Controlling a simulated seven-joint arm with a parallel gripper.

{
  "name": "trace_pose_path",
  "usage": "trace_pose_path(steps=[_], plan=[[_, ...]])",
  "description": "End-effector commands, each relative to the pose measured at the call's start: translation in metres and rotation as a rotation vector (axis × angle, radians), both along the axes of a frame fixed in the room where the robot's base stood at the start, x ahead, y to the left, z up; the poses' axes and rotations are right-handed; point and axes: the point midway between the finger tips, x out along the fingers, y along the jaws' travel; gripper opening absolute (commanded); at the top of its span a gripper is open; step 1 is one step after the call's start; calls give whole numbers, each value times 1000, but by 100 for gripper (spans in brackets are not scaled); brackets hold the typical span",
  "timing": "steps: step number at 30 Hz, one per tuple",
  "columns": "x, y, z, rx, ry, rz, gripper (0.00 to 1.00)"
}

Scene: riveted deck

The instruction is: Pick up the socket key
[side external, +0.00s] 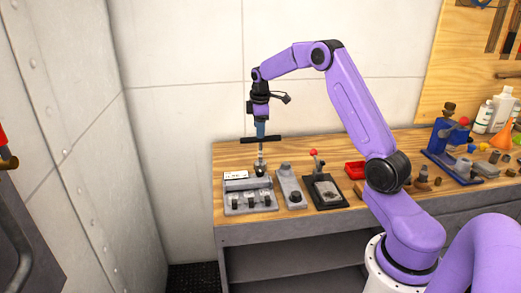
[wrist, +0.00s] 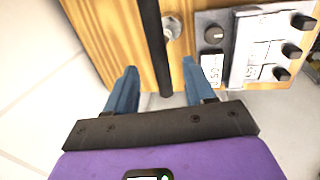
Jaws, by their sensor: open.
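The socket key (side external: 274,139) has a dark crossbar handle, with a silver shaft below it in the side view. It stands upright at the left end of the workbench, behind the grey switch box. In the wrist view its dark bar (wrist: 153,45) runs down between my blue fingers. My gripper (side external: 261,135) points straight down with its fingertips at the height of the bar. It is open, with a finger on each side of the bar in the wrist view (wrist: 158,85), and a gap shows on both sides. The key's lower end is partly hidden.
The grey switch box (side external: 249,201) with several black knobs stands close in front of the key. A grey block with a knob (side external: 291,187) and a dark plate with a red-tipped lever (side external: 325,190) are to its right. The wall (side external: 185,100) rises behind the bench.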

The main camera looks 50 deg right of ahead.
Motion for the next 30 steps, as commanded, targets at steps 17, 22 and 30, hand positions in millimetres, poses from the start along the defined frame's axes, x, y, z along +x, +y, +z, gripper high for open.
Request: trace_pose_path(steps=[17, 22, 30], plan=[[6, -9, -56, 1, 2, 1, 54], [7, -10, -60, 1, -1, 1, 54], [7, -10, -60, 1, -1, 1, 12]])
